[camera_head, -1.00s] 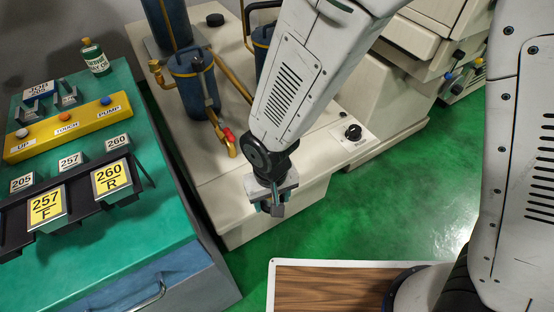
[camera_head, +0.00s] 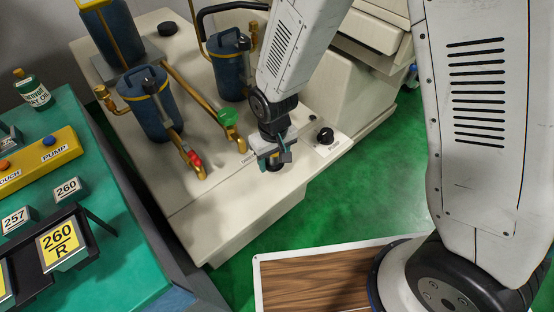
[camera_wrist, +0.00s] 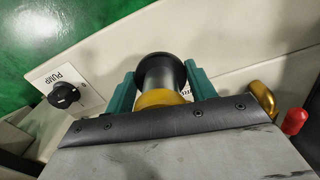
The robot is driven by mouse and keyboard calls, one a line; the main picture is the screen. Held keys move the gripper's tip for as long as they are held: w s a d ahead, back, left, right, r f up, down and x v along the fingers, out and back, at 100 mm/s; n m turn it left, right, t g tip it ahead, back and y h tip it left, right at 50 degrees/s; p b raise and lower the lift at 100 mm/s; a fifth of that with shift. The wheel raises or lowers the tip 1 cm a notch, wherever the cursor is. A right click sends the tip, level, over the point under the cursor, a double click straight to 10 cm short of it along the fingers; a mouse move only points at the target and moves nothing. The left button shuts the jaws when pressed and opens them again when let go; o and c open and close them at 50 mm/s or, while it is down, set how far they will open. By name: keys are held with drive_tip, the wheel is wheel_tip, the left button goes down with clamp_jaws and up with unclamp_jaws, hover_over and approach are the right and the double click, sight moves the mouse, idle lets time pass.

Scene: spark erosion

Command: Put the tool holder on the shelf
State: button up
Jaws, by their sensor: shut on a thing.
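My gripper (camera_head: 274,160) hangs over the front part of the cream machine's top, between the green-handled valve and the black PUMP knob. In the wrist view its teal fingers (camera_wrist: 160,88) are shut on the tool holder (camera_wrist: 161,72). The tool holder shows a black round end, a grey metal body and a yellow ring. In the head view it is mostly hidden by the fingers and looks small and dark. I cannot tell whether it touches the machine top. No surface is clearly identifiable as the shelf.
The cream machine (camera_head: 225,200) carries blue canisters (camera_head: 150,105), brass pipes, a red valve (camera_head: 195,158), a green valve (camera_head: 228,117) and a PUMP knob (camera_head: 325,136). A green bench (camera_head: 100,185) with a black rack (camera_head: 85,228) stands left. Green floor (camera_head: 290,225) lies in front.

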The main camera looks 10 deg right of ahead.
sight(277, 161)
drive_tip(key=shift+w+d+f, duration=0.1)
drive_tip(key=shift+w+d, duration=0.45)
drive_tip(key=shift+w, duration=0.35)
drive_tip(key=shift+f, duration=1.75)
drive_tip(key=shift+f, duration=0.1)
drive_tip(key=o, duration=1.3)
